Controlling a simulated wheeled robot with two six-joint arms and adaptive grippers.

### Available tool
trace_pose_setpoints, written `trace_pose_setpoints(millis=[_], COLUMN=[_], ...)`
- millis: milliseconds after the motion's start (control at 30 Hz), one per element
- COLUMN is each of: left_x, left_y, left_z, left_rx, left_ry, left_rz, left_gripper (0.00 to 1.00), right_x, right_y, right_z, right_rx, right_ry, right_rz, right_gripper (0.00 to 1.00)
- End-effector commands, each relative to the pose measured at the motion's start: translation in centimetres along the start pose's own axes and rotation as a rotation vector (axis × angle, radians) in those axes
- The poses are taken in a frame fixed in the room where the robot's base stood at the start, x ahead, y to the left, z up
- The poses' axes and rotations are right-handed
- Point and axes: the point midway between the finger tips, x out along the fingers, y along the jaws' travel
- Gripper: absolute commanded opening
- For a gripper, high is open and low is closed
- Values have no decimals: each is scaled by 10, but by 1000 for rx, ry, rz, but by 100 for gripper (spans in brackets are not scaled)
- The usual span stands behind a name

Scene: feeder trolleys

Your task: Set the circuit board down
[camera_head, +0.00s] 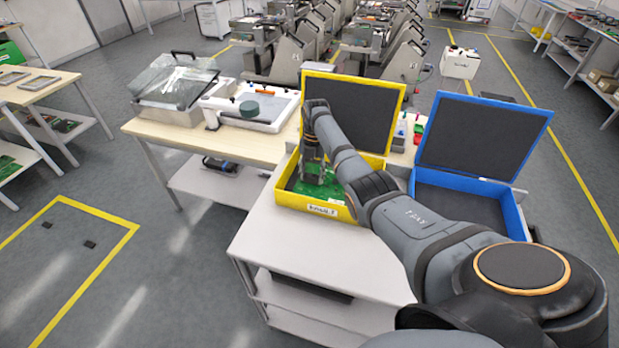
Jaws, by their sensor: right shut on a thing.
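A green circuit board (301,186) is in the open yellow box (318,208), low between the box walls. My right gripper (315,181) points down into the yellow box and is shut on the board. The gripper and arm cover part of the board, and I cannot tell whether the board touches the box floor. The yellow box has a raised lid with dark foam (350,114) and a label on its front wall. My left gripper does not show.
An open blue box (462,212) with dark foam stands right of the yellow box, beyond my right arm. Both are on a light trolley (290,240), whose front top is clear. A wooden table (170,137) with a covered machine (175,84) and white tray (250,107) stands at the left.

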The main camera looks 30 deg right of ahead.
Motion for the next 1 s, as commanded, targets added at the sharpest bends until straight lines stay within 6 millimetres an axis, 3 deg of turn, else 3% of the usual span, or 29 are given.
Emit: trace_pose_setpoints(millis=[67, 100, 233, 367, 633, 767, 1000], left_x=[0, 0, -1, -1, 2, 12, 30], left_y=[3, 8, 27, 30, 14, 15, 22], left_z=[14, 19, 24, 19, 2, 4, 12], left_rx=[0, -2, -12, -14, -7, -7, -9], left_ry=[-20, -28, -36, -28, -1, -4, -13], left_rz=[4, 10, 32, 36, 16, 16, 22], left_gripper=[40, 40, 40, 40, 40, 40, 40], right_x=[1, 1, 1, 1, -6, -30, -88], right_y=[-1, -1, 0, 0, 0, 0, 0], right_z=[1, 0, 0, 0, 1, 2, 2], right_rx=[1, 1, 1, 1, 1, 1, 1], right_ry=[-1, 0, 0, 0, -3, -5, -4], right_rz=[-1, -1, -1, 0, 1, 3, 3], right_gripper=[0, 51, 68, 69, 69, 69, 69])
